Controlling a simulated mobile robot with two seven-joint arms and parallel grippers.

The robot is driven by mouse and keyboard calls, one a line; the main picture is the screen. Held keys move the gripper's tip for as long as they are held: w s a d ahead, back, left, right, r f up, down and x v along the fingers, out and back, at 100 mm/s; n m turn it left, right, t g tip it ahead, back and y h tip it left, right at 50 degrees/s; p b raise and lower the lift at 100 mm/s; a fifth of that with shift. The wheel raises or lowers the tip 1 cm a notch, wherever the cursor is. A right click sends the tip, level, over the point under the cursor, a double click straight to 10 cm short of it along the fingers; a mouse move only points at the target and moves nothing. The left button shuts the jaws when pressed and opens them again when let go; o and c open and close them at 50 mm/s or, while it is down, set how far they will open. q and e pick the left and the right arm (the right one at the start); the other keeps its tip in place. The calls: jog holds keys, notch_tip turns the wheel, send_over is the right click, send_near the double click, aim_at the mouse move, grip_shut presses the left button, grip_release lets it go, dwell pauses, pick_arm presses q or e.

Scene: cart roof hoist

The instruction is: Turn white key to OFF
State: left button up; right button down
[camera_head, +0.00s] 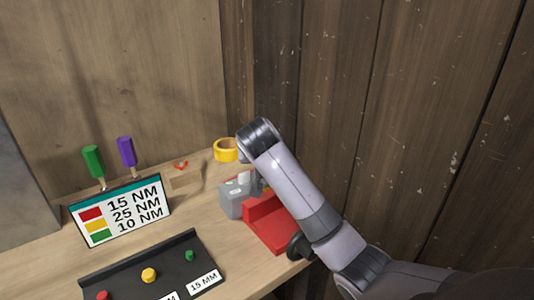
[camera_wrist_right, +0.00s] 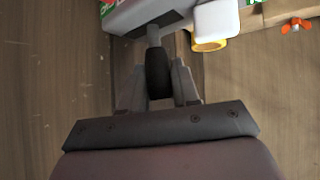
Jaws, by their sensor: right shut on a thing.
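A grey box (camera_head: 232,203) with a small white part on top (camera_head: 243,178) stands at the back of the bench; I take the white part for the key. In the right wrist view the grey box (camera_wrist_right: 130,18) is at the top, with a white rounded block (camera_wrist_right: 217,19) at its right. My right gripper (camera_wrist_right: 159,75) is shut on a black grip (camera_wrist_right: 158,72) at the end of a grey stem coming from the box. In the head view my right arm hides most of this contact. I cannot read an OFF mark. My left gripper is not in view.
A red block (camera_head: 268,226) stands beside the grey box, under my arm. A yellow ring (camera_head: 226,150) and a wooden block with an orange part (camera_head: 183,177) are behind. A torque sign (camera_head: 121,212), two screwdrivers and a black tray (camera_head: 130,275) are left. A wooden wall closes the right.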

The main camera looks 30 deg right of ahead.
jog(key=shift+s+a+f+n+t+h, duration=0.15)
jog(key=shift+a+n+t+h, duration=0.1)
jog(key=shift+a+h, duration=0.3)
jog(key=shift+w+a+f+n+t+h, duration=0.15)
jog(key=shift+a+n+h, duration=0.1)
jog(key=shift+a+h, duration=0.3)
jog(key=shift+s+a, duration=0.1)
jog(key=c, duration=0.9)
grip_release()
jog(key=shift+o, duration=0.2)
jog(key=shift+r, duration=0.1)
jog(key=v, duration=0.7)
jog(key=shift+b, duration=0.45)
